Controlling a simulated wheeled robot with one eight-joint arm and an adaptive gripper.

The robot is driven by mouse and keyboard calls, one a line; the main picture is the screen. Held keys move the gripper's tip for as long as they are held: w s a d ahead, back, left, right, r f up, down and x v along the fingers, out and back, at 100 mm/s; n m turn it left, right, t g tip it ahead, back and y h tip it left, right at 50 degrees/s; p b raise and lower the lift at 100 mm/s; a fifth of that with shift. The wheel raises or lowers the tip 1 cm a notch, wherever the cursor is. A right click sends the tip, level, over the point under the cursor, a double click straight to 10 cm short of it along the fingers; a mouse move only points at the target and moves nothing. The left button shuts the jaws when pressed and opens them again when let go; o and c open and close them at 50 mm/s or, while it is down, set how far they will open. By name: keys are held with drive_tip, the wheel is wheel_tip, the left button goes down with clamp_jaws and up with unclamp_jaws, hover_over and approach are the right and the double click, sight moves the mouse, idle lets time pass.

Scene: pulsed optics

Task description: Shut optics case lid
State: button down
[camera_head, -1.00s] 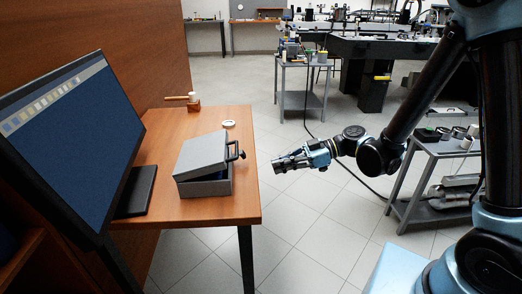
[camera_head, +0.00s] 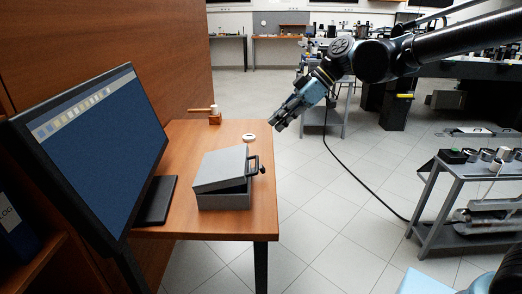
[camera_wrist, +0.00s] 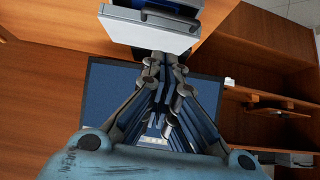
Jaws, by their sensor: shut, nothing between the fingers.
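The grey optics case (camera_head: 223,198) stands on the wooden desk. Its lid (camera_head: 220,168) is partly open, tilted above the base with a dark gap along the front and right. A dark handle (camera_head: 256,167) is on the case's right side. My gripper (camera_head: 277,121) is shut and empty, in the air beyond the desk's right edge, above and to the right of the case and apart from it. In the wrist view my gripper (camera_wrist: 166,125) shows shut fingers, with the pale case lid (camera_wrist: 150,33) at the top of the picture.
A monitor (camera_head: 95,150) stands on the desk (camera_head: 180,217) left of the case. A white ring (camera_head: 249,138) and a wooden-handled item (camera_head: 214,117) lie behind it. A grey cart (camera_head: 470,170) stands right.

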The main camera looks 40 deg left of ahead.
wheel_tip(320, 180, up, 2)
approach(245, 163)
drive_tip(key=s+a, duration=0.1)
drive_tip(key=a, duration=0.1)
drive_tip(key=shift+s+a+r, duration=0.25)
drive_tip(key=shift+s+r, duration=0.05)
drive_tip(key=shift+s, duration=0.1)
wheel_tip(245, 163, down, 2)
drive_tip(key=shift+w+d+f, duration=0.1)
drive_tip(key=shift+w+f, duration=0.15)
drive_tip(key=shift+f, duration=0.65)
